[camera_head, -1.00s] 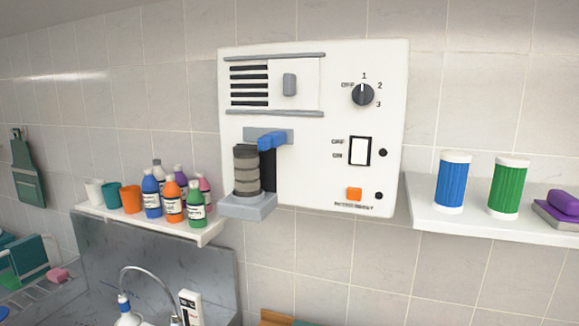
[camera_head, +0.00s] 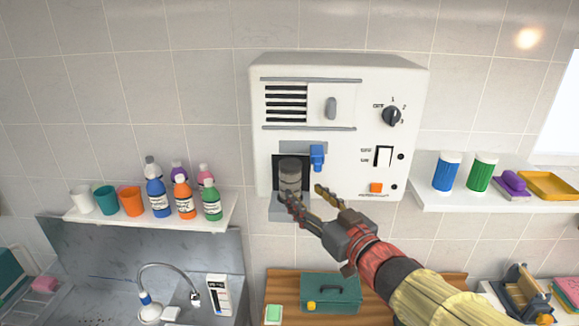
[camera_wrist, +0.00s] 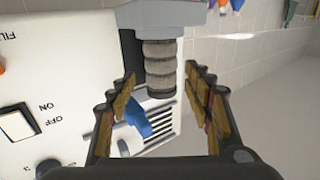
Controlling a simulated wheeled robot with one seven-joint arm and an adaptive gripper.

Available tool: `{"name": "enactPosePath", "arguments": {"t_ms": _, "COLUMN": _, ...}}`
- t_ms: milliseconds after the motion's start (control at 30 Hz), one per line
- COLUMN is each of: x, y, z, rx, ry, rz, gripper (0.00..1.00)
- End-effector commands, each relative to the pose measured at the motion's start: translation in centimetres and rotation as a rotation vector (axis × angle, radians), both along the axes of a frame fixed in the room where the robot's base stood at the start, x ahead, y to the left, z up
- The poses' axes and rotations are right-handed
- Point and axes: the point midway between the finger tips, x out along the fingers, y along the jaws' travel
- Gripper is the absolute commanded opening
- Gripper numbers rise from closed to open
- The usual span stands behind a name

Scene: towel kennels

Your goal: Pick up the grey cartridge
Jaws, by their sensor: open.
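The grey cartridge (camera_head: 290,174) is an upright ribbed cylinder on a small grey ledge (camera_head: 276,211) at the lower left of the white wall unit (camera_head: 333,95). A blue lever (camera_head: 317,157) sits to its upper right, clear of its top. My gripper (camera_head: 303,192) is open in front of the cartridge, fingers pointing at it, and one finger covers its lower part. In the wrist view, which looks upside down, the cartridge (camera_wrist: 160,68) shows between the two spread fingers (camera_wrist: 160,82). I see no clear contact; the exact gap is hard to judge.
A shelf at left (camera_head: 150,212) holds cups and several bottles. A shelf at right (camera_head: 490,198) holds blue and green canisters, a purple item and a yellow tray. Below are a sink with a faucet (camera_head: 165,268) and a green box (camera_head: 331,293) on a wooden surface.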

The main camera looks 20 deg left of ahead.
Motion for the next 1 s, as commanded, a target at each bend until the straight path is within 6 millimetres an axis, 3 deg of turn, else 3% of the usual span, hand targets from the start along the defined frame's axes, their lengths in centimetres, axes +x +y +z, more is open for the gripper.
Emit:
{"name": "enactPosePath", "arguments": {"t_ms": 367, "x": 2.0, "y": 3.0, "z": 0.0, "rx": 0.010, "ry": -0.002, "rz": 0.024, "gripper": 0.51}}
{"name": "enactPosePath", "arguments": {"t_ms": 700, "x": 5.0, "y": 5.8, "z": -0.3, "rx": 0.009, "ry": -0.005, "rz": 0.022, "gripper": 0.51}}
{"name": "enactPosePath", "arguments": {"t_ms": 1000, "x": 5.3, "y": 6.1, "z": -0.3, "rx": 0.009, "ry": -0.006, "rz": 0.021, "gripper": 0.51}}
